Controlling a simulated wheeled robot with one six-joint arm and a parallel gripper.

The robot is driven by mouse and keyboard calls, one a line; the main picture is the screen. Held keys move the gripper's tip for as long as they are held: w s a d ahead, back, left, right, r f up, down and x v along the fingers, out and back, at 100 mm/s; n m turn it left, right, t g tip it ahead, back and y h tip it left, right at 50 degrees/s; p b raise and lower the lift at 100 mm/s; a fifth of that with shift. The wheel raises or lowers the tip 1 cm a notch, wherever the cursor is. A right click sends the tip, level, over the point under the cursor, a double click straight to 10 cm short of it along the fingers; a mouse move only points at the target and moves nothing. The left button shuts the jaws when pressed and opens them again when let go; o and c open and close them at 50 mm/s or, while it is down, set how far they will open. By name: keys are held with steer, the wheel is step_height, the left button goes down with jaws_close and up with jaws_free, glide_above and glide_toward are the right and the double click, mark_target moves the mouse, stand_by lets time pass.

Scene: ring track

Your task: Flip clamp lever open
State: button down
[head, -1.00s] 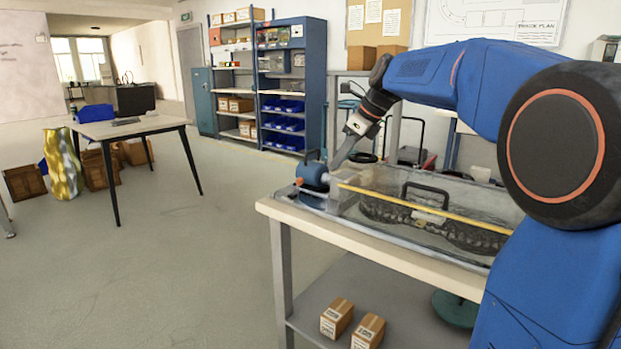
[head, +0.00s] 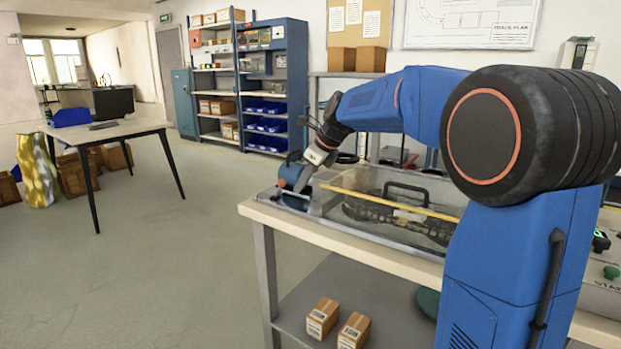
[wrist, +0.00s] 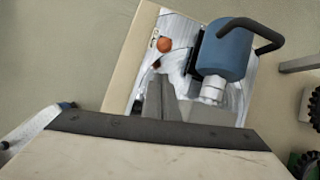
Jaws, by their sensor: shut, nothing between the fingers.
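The blue cylindrical unit (head: 290,171) sits at the left end of the clear-covered track case (head: 400,205) on the workbench. In the wrist view the unit (wrist: 226,50) has a curved black handle (wrist: 262,32) and a pale metal neck. An orange-red knob (wrist: 164,45), which looks like the tip of the clamp lever, shows left of it; the lever's arm is hard to make out. My gripper (head: 303,182) is shut and empty, pointing down right beside the blue unit. Whether it touches the lever is hidden in the head view.
Small cartons (head: 322,318) stand on the bench's lower shelf. The blue shelving (head: 273,85) and a table (head: 110,130) stand farther back. The floor left of the bench is clear.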

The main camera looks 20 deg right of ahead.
steer(key=shift+w+a+r, duration=0.2)
steer(key=shift+w+a, duration=0.25)
steer(key=shift+a, duration=0.05)
steer(key=shift+w+a+r, duration=0.2)
steer(key=shift+w+a, duration=0.2)
steer(key=shift+a, duration=0.05)
steer(key=shift+w+r, duration=0.1)
